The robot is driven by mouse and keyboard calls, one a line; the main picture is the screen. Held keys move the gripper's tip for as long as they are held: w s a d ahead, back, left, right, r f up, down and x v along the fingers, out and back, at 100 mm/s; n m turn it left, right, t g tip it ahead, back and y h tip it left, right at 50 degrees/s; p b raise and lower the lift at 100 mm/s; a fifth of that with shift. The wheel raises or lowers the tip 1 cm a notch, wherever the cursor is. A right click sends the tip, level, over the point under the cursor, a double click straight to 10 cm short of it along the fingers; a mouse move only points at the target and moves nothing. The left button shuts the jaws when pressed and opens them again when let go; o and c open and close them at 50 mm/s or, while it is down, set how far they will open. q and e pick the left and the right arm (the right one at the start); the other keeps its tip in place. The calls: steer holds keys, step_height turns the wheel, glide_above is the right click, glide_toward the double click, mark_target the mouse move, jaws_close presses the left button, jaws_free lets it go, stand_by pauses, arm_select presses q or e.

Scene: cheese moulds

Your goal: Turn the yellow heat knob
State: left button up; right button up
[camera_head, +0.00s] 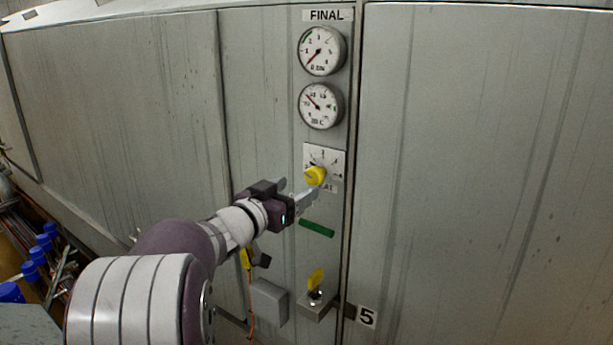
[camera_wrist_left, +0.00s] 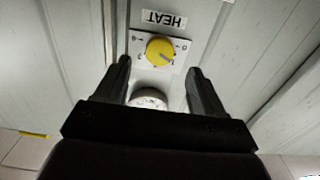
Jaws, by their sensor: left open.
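The yellow heat knob (camera_head: 315,176) sits on a white dial plate (camera_head: 336,160) on the grey panel, below two round gauges. In the left wrist view the yellow knob (camera_wrist_left: 160,51) shows a dark pointer line, beside an upside-down HEAT label (camera_wrist_left: 164,20). My left gripper (camera_head: 297,188) is open, with its fingers towards the knob. In the left wrist view the fingers (camera_wrist_left: 157,78) are on either side of the space in front of the knob, and nothing is between them. I cannot tell whether a finger touches the knob. My right gripper is not in view.
Two gauges (camera_head: 322,51) and (camera_head: 320,106) are above the knob under a FINAL label (camera_head: 327,15). A green strip (camera_head: 316,228) is below it. A yellow-handled lever (camera_head: 316,279) and a grey box (camera_head: 269,301) stick out lower down. Blue-capped items (camera_head: 36,262) are at far left.

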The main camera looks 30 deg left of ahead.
mark_target(312, 179)
arm_select(q)
steer(key=w, duration=0.3)
steer(key=w+p, duration=0.1)
steer(key=w, duration=0.1)
steer(key=shift+d, duration=0.3)
steer(key=shift+w+a+f, duration=0.15)
steer(key=shift+w, duration=0.3)
steer(key=shift+s, duration=0.3)
steer(key=c, duration=1.1)
steer(key=shift+o, duration=0.2)
